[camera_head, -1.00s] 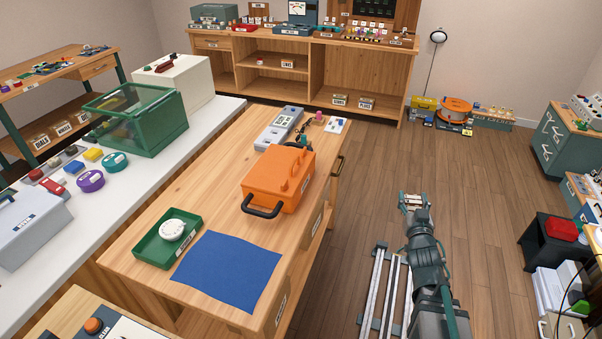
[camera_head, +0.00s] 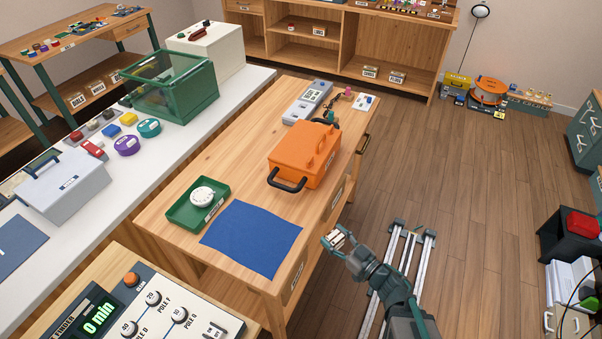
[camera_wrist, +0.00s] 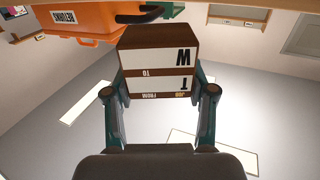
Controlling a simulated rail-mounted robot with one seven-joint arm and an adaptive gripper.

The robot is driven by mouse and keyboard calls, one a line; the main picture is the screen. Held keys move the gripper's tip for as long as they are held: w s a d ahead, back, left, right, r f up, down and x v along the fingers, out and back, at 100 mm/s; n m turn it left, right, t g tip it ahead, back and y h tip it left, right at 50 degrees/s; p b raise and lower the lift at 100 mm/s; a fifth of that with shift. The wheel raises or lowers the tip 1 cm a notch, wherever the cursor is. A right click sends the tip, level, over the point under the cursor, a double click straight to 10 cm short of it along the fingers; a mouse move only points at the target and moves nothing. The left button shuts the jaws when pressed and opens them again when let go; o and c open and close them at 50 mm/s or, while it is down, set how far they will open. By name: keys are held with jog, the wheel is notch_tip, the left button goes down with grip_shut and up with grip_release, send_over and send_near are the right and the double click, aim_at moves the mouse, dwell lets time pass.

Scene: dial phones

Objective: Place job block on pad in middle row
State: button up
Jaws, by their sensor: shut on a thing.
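My gripper (camera_head: 337,238) is shut on the job block (camera_wrist: 160,58), beside the wooden bench's right edge in the head view. In the wrist view the block is a brown-topped piece with white labels, whose print reads upside down, including "JOB", "FROM" and "TO". It sits between the two gripper fingers (camera_wrist: 160,92). In the head view the block is small and partly covered by the gripper. I cannot make out a middle row of pads in these frames.
The bench (camera_head: 235,130) holds a blue mat (camera_head: 250,237), a green tray (camera_head: 183,212) with a white dial, and an orange case (camera_head: 300,150). A panel with dials (camera_head: 150,315) stands at the front left.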

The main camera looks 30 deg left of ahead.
aim_at(328, 234)
jog(key=b+x, duration=0.1)
jog(key=b, duration=0.1)
jog(key=b+x, duration=0.4)
jog(key=shift+f+b, duration=0.3)
jog(key=shift+f, duration=0.1)
jog(key=x, duration=0.4)
jog(key=p+x, duration=0.1)
jog(key=x, duration=0.2)
jog(key=shift+r, duration=0.4)
jog(key=p+x, duration=0.1)
jog(key=x, duration=0.4)
jog(key=shift+w+a, duration=0.15)
jog(key=shift+a, duration=0.25)
jog(key=shift+d+f+p, duration=0.1)
jog(key=shift+f+p, duration=0.1)
jog(key=shift+p, duration=0.2)
jog(key=shift+f, duration=0.2)
jog(key=o, duration=1.2)
jog(key=shift+c, duration=0.2)
jog(key=shift+r, duration=0.1)
